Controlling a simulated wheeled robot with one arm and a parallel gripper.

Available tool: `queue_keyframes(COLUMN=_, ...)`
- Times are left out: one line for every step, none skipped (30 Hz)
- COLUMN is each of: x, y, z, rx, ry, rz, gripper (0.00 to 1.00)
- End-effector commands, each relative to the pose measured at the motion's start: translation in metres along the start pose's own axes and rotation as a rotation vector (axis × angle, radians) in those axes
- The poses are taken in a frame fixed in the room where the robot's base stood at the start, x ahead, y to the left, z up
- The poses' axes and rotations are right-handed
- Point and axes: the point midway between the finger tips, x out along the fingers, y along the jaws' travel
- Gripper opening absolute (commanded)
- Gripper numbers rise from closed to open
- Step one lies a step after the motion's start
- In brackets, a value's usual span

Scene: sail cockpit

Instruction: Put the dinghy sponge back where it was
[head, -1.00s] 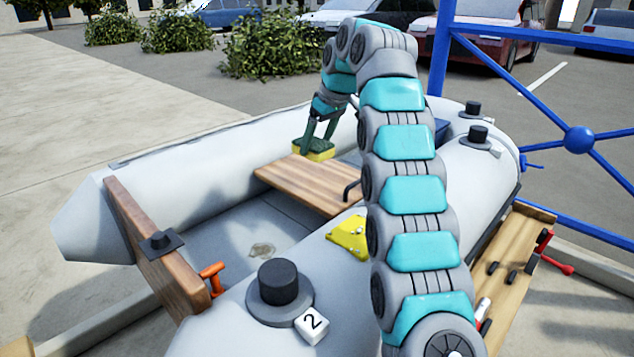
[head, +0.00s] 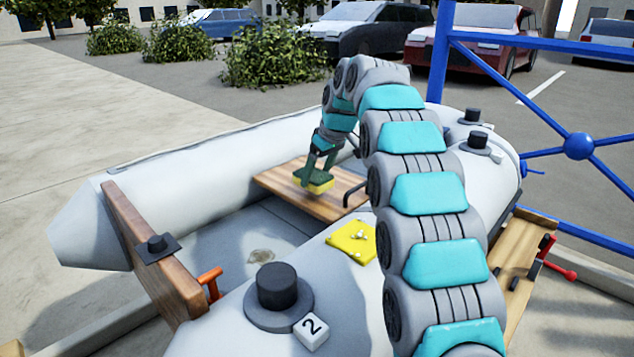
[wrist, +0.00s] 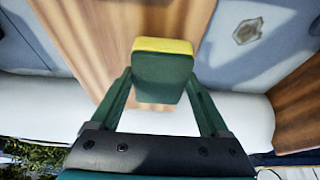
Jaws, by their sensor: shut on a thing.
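The dinghy sponge (head: 315,180) is a small block, green on top and yellow below. My gripper (head: 319,172) is shut on it, over the wooden thwart of the dinghy. In the wrist view the sponge (wrist: 163,75) sits between the two green fingers, with the wood grain of the thwart (wrist: 110,45) behind it. In the head view the thwart (head: 285,182) spans the grey inflatable dinghy (head: 225,150). I cannot tell whether the sponge touches the thwart or hangs just above it.
A yellow cloth-like piece (head: 352,241) lies on the near tube. A black fitting (head: 278,287) with a white "2" block (head: 311,331) is close by. The wooden transom (head: 152,250) stands at left with an orange handle (head: 209,279). A blue frame (head: 560,140) stands at right.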

Motion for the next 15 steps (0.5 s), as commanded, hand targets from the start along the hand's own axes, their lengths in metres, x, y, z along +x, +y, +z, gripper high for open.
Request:
queue_keyframes(x=0.007, y=-0.001, z=0.004, rx=0.002, ry=-0.003, rz=-0.003, gripper=0.35)
queue_keyframes(x=0.010, y=0.000, z=0.004, rx=0.002, ry=-0.002, rz=-0.002, gripper=0.35)
queue_keyframes(x=0.014, y=0.000, z=0.006, rx=0.002, ry=-0.001, rz=-0.001, gripper=0.35)
queue_keyframes(x=0.017, y=0.000, z=0.007, rx=0.001, ry=-0.001, rz=-0.001, gripper=0.35)
queue_keyframes(x=0.019, y=0.000, z=0.008, rx=0.001, ry=-0.002, rz=-0.002, gripper=0.35)
queue_keyframes(x=0.022, y=-0.001, z=0.010, rx=0.001, ry=-0.002, rz=-0.002, gripper=0.35)
queue_keyframes(x=0.023, y=-0.001, z=0.010, rx=0.001, ry=-0.002, rz=-0.001, gripper=0.35)
queue_keyframes(x=0.024, y=0.000, z=0.010, rx=0.001, ry=-0.001, rz=-0.001, gripper=0.35)
queue_keyframes(x=0.024, y=0.000, z=0.010, rx=0.000, ry=0.000, rz=0.000, gripper=0.35)
queue_keyframes(x=0.024, y=0.000, z=0.010, rx=0.000, ry=0.000, rz=0.000, gripper=0.35)
queue_keyframes(x=0.023, y=0.000, z=0.010, rx=0.000, ry=0.001, rz=0.000, gripper=0.35)
queue_keyframes(x=0.023, y=0.000, z=0.009, rx=0.000, ry=0.001, rz=0.000, gripper=0.35)
queue_keyframes(x=0.023, y=0.000, z=0.009, rx=0.000, ry=0.001, rz=0.000, gripper=0.35)
queue_keyframes(x=0.023, y=0.000, z=0.009, rx=0.000, ry=0.001, rz=0.000, gripper=0.35)
queue_keyframes(x=0.024, y=0.000, z=0.010, rx=0.000, ry=0.001, rz=0.000, gripper=0.35)
